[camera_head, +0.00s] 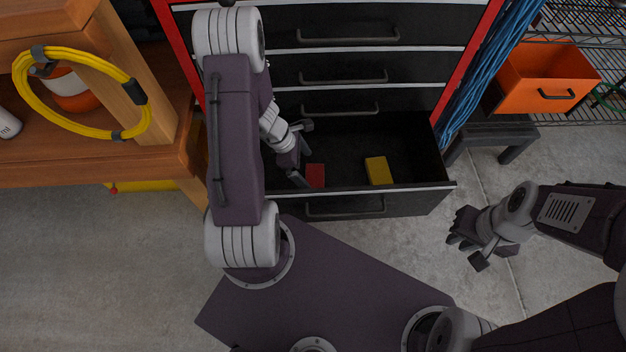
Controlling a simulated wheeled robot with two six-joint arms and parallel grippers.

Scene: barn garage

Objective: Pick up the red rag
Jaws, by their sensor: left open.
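The red rag (316,175) lies folded in the open bottom drawer (420,191) of the tool cabinet, near the drawer's front left. A yellow folded cloth or block (378,170) lies to its right in the same drawer. My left gripper (302,155) is open and reaches down into the drawer just left of the red rag; I cannot tell if it touches it. My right gripper (464,247) hangs over the floor to the right of the drawer, and its fingers look spread with nothing between them.
Closed drawers (345,67) rise behind the open one. A wooden workbench (95,160) with a yellow hose coil (30,95) stands at left. An orange bin (545,80) sits on a dark stand at right, beside blue cables (490,70).

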